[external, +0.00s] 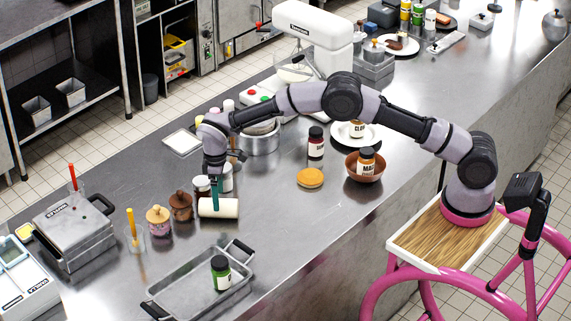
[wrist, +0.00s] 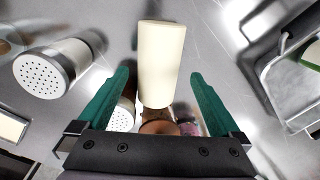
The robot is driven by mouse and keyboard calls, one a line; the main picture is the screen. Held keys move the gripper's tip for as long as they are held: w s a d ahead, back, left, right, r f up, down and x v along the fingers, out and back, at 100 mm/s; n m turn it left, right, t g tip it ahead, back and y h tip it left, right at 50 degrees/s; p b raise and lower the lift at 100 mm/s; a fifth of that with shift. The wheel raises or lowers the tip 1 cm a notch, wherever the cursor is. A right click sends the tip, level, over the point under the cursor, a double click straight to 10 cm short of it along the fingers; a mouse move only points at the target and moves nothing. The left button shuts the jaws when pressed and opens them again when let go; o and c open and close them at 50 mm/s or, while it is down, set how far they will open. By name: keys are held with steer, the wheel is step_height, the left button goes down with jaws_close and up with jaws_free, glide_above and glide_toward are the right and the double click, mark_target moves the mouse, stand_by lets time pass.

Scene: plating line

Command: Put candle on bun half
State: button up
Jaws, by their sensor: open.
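A cream candle (external: 219,208) lies on its side on the steel counter in the external view. It also shows in the wrist view (wrist: 161,62), beyond and between the two green fingertips. My gripper (external: 207,196) is open and points down at the candle. In the wrist view my gripper (wrist: 159,85) has clear space between each finger and the candle. A round golden bun half (external: 310,178) lies flat on the counter, to the right of the candle in the external view, with nothing on it.
Shakers (wrist: 55,68) and several jars (external: 181,206) stand close behind and left of the candle. A metal tray (external: 172,278) holding a green-labelled bottle (external: 220,272) lies in front. A brown bowl (external: 364,170) with a jar and a white plate (external: 342,137) stand near the bun half.

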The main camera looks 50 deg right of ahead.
step_height(320, 180, down, 4)
steer(key=shift+r, duration=0.2)
steer(key=shift+w+r, duration=0.1)
jaws_close()
